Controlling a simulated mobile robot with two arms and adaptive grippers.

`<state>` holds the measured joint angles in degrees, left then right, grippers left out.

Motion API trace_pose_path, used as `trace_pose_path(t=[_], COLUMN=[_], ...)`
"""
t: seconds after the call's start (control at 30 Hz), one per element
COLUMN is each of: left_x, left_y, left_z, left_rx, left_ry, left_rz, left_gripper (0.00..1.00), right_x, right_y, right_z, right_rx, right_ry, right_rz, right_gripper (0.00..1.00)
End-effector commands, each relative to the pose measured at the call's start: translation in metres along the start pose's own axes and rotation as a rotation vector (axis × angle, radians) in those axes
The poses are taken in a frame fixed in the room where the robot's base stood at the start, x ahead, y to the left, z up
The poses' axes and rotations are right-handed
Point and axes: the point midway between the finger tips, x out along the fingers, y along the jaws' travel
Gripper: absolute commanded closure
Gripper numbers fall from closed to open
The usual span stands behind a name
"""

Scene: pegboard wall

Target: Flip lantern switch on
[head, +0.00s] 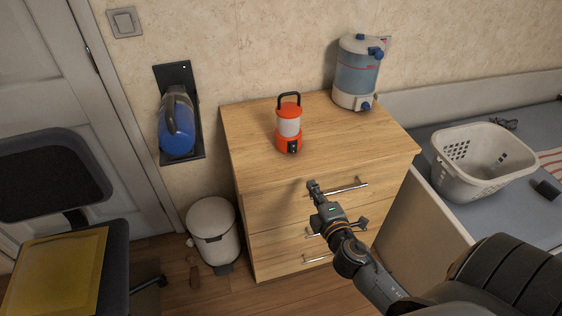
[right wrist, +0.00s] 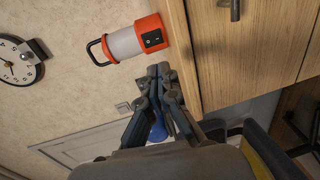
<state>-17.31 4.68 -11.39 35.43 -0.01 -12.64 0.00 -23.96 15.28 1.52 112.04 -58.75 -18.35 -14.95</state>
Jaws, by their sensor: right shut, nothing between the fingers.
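An orange lantern (head: 289,124) with a pale white middle and a dark handle stands upright on the wooden drawer cabinet (head: 245,128). Its black switch (head: 293,147) is on the front of the orange base. In the right wrist view the lantern (right wrist: 124,44) lies sideways in the picture, and its switch (right wrist: 153,39) faces the camera. My right gripper (head: 313,187) is in front of the cabinet, below and to the right of the lantern, apart from it. In the right wrist view its fingertips (right wrist: 158,70) are together and empty. My left gripper is not in view.
A water dispenser (head: 357,76) stands at the cabinet's back right. Drawer handles (head: 348,187) stick out near my right gripper. A blue device (head: 177,128) hangs on the wall at left, above a white bin (head: 213,229). A white basket (head: 468,180) is at right. The cabinet top around the lantern is clear.

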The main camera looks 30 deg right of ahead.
Motion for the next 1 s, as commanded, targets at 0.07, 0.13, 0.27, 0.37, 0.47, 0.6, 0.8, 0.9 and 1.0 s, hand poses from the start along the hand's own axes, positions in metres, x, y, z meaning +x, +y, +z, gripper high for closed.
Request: trace_pose_path(t=[0.07, 0.13, 0.27, 0.37, 0.47, 0.6, 0.8, 0.9, 1.0], left_x=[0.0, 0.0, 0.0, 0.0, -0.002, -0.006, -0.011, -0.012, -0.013], left_y=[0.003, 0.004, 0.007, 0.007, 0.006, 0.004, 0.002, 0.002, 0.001], left_z=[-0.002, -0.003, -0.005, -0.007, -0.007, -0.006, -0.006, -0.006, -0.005], left_rx=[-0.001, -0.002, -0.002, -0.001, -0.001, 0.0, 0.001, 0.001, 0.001], left_ry=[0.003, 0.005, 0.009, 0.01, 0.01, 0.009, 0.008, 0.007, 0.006], left_rz=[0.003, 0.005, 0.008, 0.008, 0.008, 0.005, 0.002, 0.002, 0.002], left_gripper=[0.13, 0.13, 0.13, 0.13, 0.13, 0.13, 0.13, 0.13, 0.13], right_x=[0.0, 0.0, 0.0, 0.001, 0.006, 0.025, 0.066, 0.086, 0.105], right_y=[0.004, 0.005, 0.004, 0.004, 0.005, 0.006, 0.006, 0.006, 0.006], right_z=[0.0, 0.0, 0.0, 0.0, 0.0, 0.0, 0.0, 0.0, 0.0], right_rx=[-0.008, -0.008, -0.007, -0.006, -0.005, -0.005, -0.005, -0.005, -0.005], right_ry=[0.0, 0.0, 0.0, 0.001, 0.001, 0.001, 0.001, 0.001, 0.0], right_rz=[0.009, 0.01, 0.008, 0.008, 0.009, 0.01, 0.009, 0.009, 0.009], right_gripper=[1.0, 1.0, 1.0, 1.0, 1.0, 1.0, 1.0, 1.0, 1.0])
